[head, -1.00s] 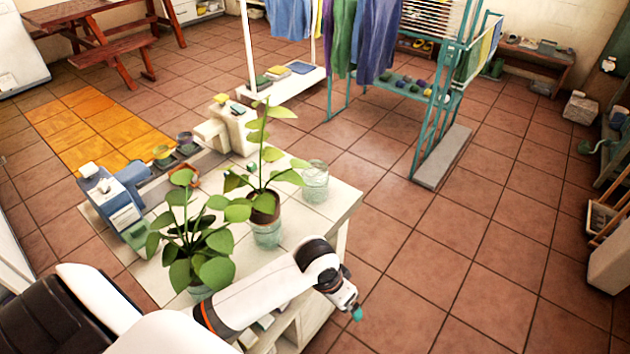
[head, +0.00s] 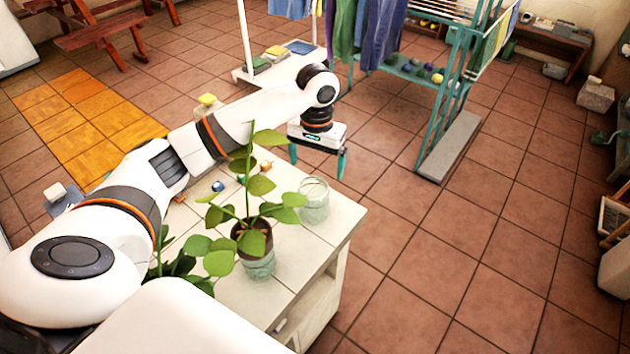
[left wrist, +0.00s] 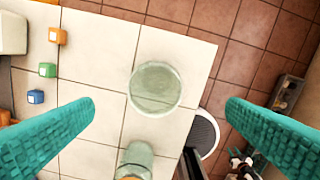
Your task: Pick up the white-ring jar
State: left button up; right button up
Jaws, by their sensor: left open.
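A clear glass jar (head: 314,203) with a pale rim stands upright near the right edge of the tiled worktop; I take it as the white-ring jar, though the ring is not distinct. In the left wrist view the jar (left wrist: 156,88) is seen from above, between my teal fingers but farther from the camera. My left gripper (head: 318,160) is open and empty, raised above and beyond the jar, fingers pointing down, not touching it. My right gripper is not in view.
A plant in a glass jar (head: 258,265) stands just in front of the jar, its leaves reaching close. A second plant (head: 180,264) is partly behind my arm. Small blue (left wrist: 35,96), green (left wrist: 47,70) and orange (left wrist: 57,36) blocks lie left of the jar.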

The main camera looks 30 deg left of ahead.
aim_at(315, 178)
pick_arm(q)
jog(key=f, duration=0.2)
jog(key=f+p, duration=0.1)
jog(key=f, duration=0.2)
jog(key=shift+s+a, duration=0.1)
jog(key=shift+s, duration=0.1)
jog(key=shift+w+a+f, duration=0.1)
jog(key=shift+w+f, duration=0.05)
jog(key=shift+f, duration=0.15)
jog(key=f, duration=0.2)
jog(key=f+p, duration=0.1)
jog(key=f, duration=0.1)
jog(key=shift+s+a+f, duration=0.1)
jog(key=shift+s, duration=0.1)
jog(key=shift+f, duration=0.45)
jog(key=shift+w, duration=0.1)
jog(key=shift+c, duration=0.5)
jog(key=shift+r, duration=0.1)
jog(key=c, duration=1)
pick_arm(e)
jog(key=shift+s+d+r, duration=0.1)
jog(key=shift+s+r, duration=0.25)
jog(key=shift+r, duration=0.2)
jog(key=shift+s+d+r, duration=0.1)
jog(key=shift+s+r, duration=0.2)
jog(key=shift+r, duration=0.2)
